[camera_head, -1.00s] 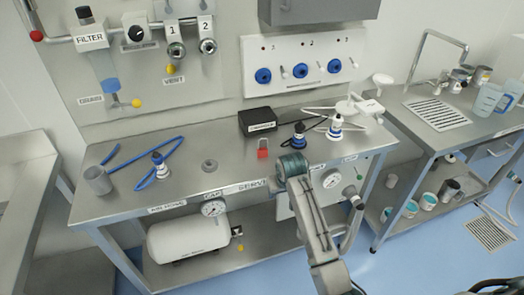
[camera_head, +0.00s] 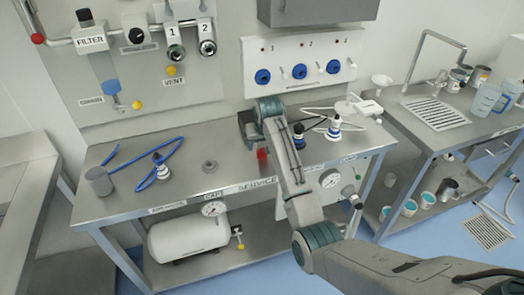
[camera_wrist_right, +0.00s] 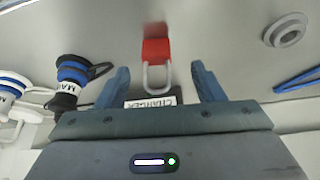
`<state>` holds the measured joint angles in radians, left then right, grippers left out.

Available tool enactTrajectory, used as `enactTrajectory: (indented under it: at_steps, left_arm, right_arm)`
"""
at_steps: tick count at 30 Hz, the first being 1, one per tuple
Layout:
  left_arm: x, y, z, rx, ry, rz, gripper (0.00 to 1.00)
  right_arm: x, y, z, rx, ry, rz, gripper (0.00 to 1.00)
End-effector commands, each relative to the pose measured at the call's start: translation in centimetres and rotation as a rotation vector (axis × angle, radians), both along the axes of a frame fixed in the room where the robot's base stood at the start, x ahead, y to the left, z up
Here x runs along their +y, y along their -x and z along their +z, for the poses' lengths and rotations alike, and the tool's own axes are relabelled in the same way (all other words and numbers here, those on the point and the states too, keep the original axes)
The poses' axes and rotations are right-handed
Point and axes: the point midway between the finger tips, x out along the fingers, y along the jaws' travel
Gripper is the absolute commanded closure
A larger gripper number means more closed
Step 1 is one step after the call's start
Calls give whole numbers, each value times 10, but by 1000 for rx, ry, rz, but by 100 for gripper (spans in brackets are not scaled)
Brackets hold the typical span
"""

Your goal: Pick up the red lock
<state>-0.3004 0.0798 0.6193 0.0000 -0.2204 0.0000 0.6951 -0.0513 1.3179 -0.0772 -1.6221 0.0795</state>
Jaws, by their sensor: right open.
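In the right wrist view, the lock's red body (camera_wrist_right: 157,50) and pale shackle show between the two blue fingers. The shackle side faces my gripper. My right gripper (camera_wrist_right: 160,70) is open, with one finger on each side of the shackle end. No contact shows, and I cannot tell the height gap. My left gripper is not in view.
Blue-and-white hose connectors (camera_head: 333,130) stand to the right. A grey ring (camera_head: 209,166), a blue hose (camera_head: 161,166) and a grey cup (camera_head: 98,181) are to the left.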

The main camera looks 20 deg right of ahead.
Motion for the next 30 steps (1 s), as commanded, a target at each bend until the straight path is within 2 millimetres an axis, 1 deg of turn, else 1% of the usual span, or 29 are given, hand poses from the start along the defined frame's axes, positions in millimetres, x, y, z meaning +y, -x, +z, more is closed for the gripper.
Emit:
enactTrajectory:
  at_steps: [2, 5, 8, 13, 15, 18, 21, 27, 29, 30]
  left_arm:
    - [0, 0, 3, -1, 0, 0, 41]
    - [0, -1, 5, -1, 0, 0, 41]
    - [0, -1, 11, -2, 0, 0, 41]
    - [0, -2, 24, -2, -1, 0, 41]
    - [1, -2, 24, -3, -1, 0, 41]
    - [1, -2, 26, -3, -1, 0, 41]
    - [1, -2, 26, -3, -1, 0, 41]
    - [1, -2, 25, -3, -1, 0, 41]
    - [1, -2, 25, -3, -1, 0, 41]
    - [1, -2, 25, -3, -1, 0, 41]
  right_arm:
    - [0, -2, -6, 2, 0, 0, 38]
    - [-1, -5, -11, 1, 0, 0, 38]
    - [-3, -9, -17, 2, 1, 0, 38]
    - [-8, -21, -34, 3, 1, -2, 38]
    - [-8, -24, -44, 3, 1, 0, 38]
    - [-8, -27, -52, 2, 0, -1, 38]
    - [-8, -28, -55, 0, 0, -1, 38]
    - [-8, -28, -56, -1, 0, -1, 38]
    - [-8, -28, -56, -1, 0, -1, 50]
    - [-8, -28, -56, -1, 0, -1, 58]
